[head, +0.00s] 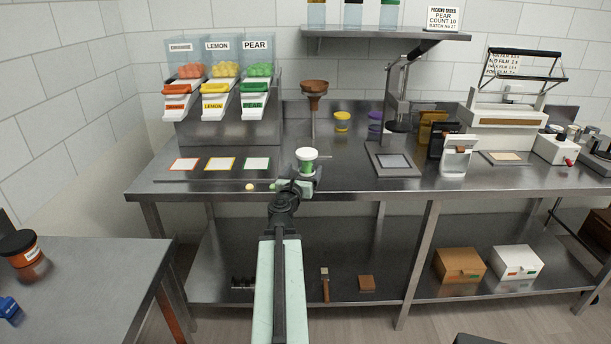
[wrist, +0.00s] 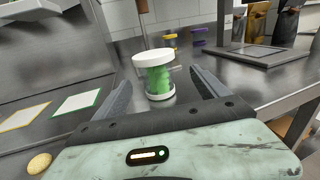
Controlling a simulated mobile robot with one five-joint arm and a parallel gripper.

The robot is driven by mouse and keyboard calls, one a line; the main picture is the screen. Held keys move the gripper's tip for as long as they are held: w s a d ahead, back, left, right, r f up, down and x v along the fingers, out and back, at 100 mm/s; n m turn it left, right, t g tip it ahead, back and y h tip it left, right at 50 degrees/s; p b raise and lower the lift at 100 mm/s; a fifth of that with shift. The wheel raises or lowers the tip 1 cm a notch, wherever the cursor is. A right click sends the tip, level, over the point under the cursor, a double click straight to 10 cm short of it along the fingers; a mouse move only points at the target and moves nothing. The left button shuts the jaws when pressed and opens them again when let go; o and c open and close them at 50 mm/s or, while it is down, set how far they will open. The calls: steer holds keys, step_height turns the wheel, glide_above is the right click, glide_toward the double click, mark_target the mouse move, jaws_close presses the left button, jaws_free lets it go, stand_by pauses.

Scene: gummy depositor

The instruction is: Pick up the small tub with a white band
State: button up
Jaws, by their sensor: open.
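A small green tub (head: 306,168) with a white lid stands upright near the front edge of the steel bench. In the wrist view the tub (wrist: 158,80) shows a clear-looking green body and a white ring at its bottom. My gripper (head: 299,184) is open in front of it. In the wrist view the two fingers of my gripper (wrist: 156,88) point forward, one on each side of the tub, with gaps visible. The tub's far side is hidden.
A yellow tub (head: 342,122) and a purple tub (head: 375,119) stand farther back. A brown funnel on a stand (head: 314,90) is behind the green tub. A press with a dark plate (head: 393,164) stands right.

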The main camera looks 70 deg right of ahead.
steer(key=d, duration=0.2)
steer(key=w+d, duration=0.1)
steer(key=d, duration=0.4)
steer(key=shift+w+d+f, duration=0.1)
steer(key=shift+w+d, duration=0.1)
steer(key=shift+d, duration=0.2)
steer(key=shift+a, duration=0.1)
steer(key=shift+c, duration=0.3)
steer(key=c, duration=1.4)
step_height(320, 180, up, 10)
steer(key=p, duration=1)
